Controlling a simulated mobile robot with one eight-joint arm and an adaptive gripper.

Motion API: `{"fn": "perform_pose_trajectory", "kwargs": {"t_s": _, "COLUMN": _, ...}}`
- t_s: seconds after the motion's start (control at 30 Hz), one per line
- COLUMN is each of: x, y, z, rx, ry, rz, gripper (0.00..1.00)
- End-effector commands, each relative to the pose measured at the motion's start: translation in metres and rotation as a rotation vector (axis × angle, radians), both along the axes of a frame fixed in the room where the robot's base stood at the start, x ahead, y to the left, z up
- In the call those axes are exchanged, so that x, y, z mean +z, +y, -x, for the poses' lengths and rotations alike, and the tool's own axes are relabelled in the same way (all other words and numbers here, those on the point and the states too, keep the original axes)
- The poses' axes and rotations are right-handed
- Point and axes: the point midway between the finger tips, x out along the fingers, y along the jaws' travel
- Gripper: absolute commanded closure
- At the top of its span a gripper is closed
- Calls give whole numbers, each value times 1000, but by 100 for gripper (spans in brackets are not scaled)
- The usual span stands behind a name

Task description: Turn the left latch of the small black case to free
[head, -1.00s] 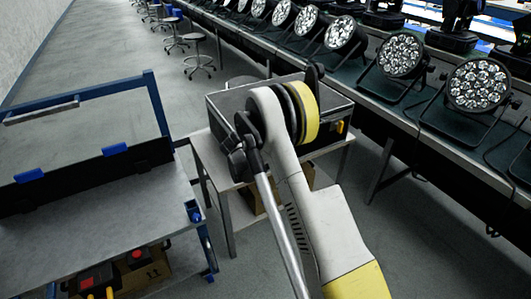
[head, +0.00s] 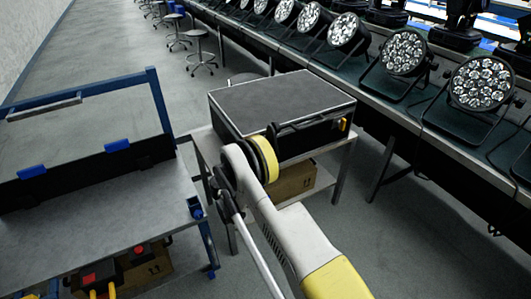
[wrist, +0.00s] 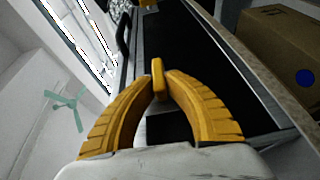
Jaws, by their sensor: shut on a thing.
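The small black case (head: 280,100), with silver edges, stands closed on a small table. Its right latch (head: 343,124), orange-yellow, shows on the front face in the head view. The left latch is hidden behind my arm there. In the wrist view the left latch (wrist: 157,72) is a yellow tab standing between the fingertips of my gripper (wrist: 160,92). The two yellow fingers are closed in on it from both sides. In the head view my fingers are hidden by my own wrist, at the case's front left.
The small table (head: 207,143) has a lower shelf with a cardboard box (head: 292,182). A grey workbench (head: 110,225) with a blue frame stands close on the left. A long bench with several stage lights (head: 403,52) runs along the right. Stools (head: 198,50) stand behind.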

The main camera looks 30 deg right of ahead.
Motion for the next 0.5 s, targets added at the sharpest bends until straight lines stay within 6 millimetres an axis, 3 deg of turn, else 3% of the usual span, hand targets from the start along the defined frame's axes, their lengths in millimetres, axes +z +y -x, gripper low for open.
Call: {"fn": "perform_pose_trajectory", "kwargs": {"t_s": 0.5, "x": -1, "y": -1, "z": 0, "rx": -2, "ry": -1, "rz": 50, "gripper": 100}}
